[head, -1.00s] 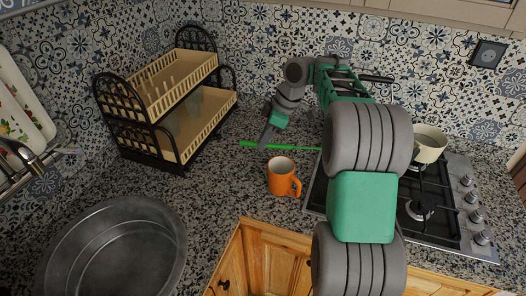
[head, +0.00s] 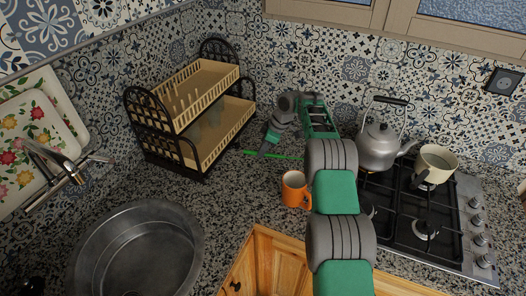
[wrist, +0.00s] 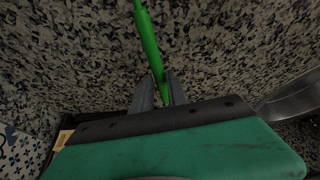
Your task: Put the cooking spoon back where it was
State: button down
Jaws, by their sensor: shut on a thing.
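The cooking spoon shows as a thin bright green stick (head: 284,156) in the head view, lying low along the speckled counter behind the orange mug. In the wrist view its green length (wrist: 149,38) runs up from between the fingers of my gripper (wrist: 158,90). My gripper (head: 264,150) is shut on it, pointing down between the two-tier rack and the kettle. Part of the spoon is behind my arm and fingers, and I cannot make out its bowl. I cannot tell whether it touches the counter.
The two-tier rack (head: 185,145) stands left of my gripper. An orange mug (head: 294,190) stands in front. The kettle (head: 379,147) and cream pot (head: 437,163) are on the hob (head: 455,235) at right. A round metal sink (head: 135,250) is front left.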

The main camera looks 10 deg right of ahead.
jog(key=shift+f, duration=1.25)
jog(key=c, duration=1.3)
grip_release()
jog(key=shift+f+p, duration=0.15)
jog(key=shift+p, duration=0.25)
jog(key=b+v, duration=0.1)
jog(key=v, duration=0.6)
jog(key=shift+a+r+b, duration=0.1)
jog(key=shift+r+b, duration=0.2)
jog(key=shift+r, duration=0.05)
jog(key=s+a+r+m+t+h, duration=0.1)
jog(key=s+a+r+m, duration=0.25)
jog(key=s+r, duration=0.45)
jog(key=s+a+r+m+t+h, duration=0.15)
jog(key=s+r+m, duration=0.25)
jog(key=s+r, duration=0.5)
jog(key=s+d+f+m+h, duration=0.1)
jog(key=s+m, duration=0.4)
jog(key=s, duration=1.4)
jog(key=shift+s+d+f+m, duration=0.35)
jog(key=shift+d+f, duration=0.15)
jog(key=shift+t+h, duration=0.25)
